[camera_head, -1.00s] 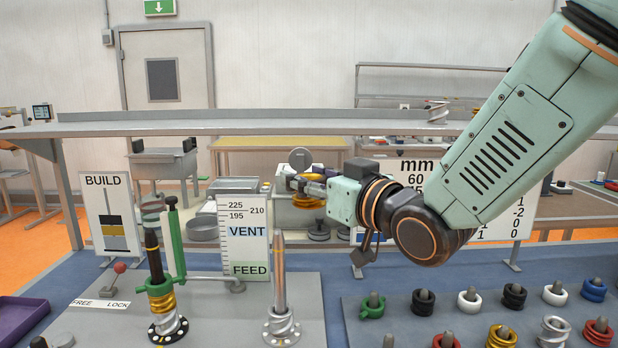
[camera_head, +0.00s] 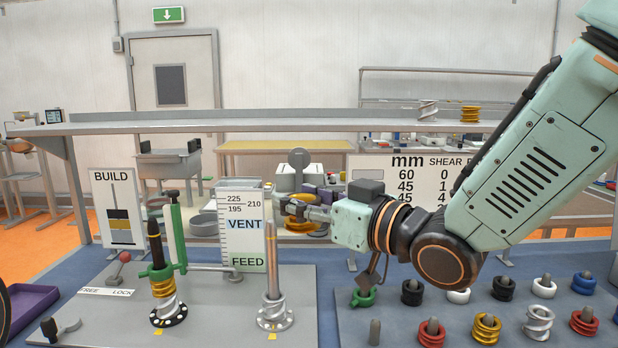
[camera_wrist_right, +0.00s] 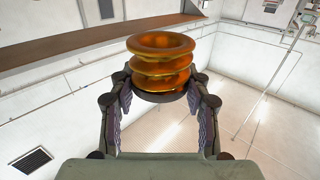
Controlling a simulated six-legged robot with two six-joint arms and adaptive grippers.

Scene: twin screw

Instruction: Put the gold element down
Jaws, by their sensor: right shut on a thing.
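My right gripper (camera_head: 292,212) is shut on a gold ribbed element (camera_head: 297,226), held in the air behind and right of the scale board. In the right wrist view the gold element (camera_wrist_right: 160,62) sits upright between the two fingers (camera_wrist_right: 160,95), with no surface touching it. In the head view my gripper and wrist partly hide the element. A dark left shaft (camera_head: 155,245) carries a gold element (camera_head: 163,288) above a silver one. A bare grey right shaft (camera_head: 273,255) has a silver element (camera_head: 275,312) at its base. My left gripper is not in view.
A peg board (camera_head: 385,325) at front right holds several coloured rings, including a gold element (camera_head: 487,328). A raised shelf (camera_head: 300,123) at the back bears a silver element (camera_head: 428,110) and a gold one (camera_head: 470,115). A green bracket (camera_head: 175,235) stands beside the left shaft.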

